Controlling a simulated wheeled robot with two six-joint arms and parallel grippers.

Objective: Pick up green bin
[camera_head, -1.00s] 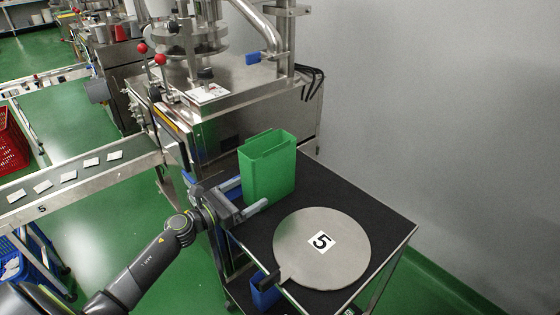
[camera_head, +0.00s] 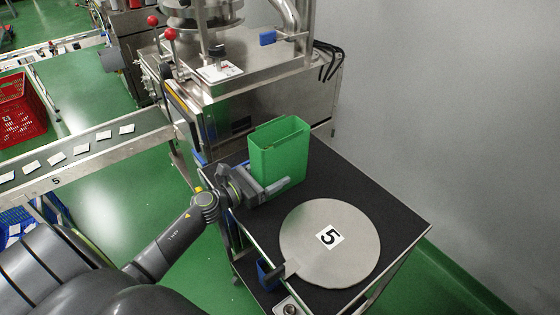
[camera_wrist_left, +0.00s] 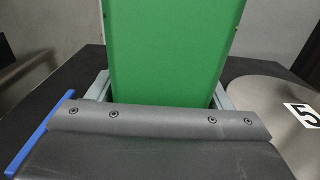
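The green bin (camera_head: 280,152) is a tall, open-topped box standing upright on the black table top, next to the filling machine. My left gripper (camera_head: 268,183) is low at the bin's near left side, with one finger lying along the base of its front face. In the left wrist view the bin (camera_wrist_left: 170,50) fills the middle, with one pale finger of the gripper (camera_wrist_left: 162,92) on each side of it. The fingers are spread; whether they press on the bin is hard to tell. My right gripper is not in view.
A round grey plate marked 5 (camera_head: 312,262) lies on the black table (camera_head: 385,215) right of the bin. The steel machine (camera_head: 250,100) stands behind. A conveyor (camera_head: 95,158) with several white packets is at left. A red crate (camera_head: 20,112) stands farther left.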

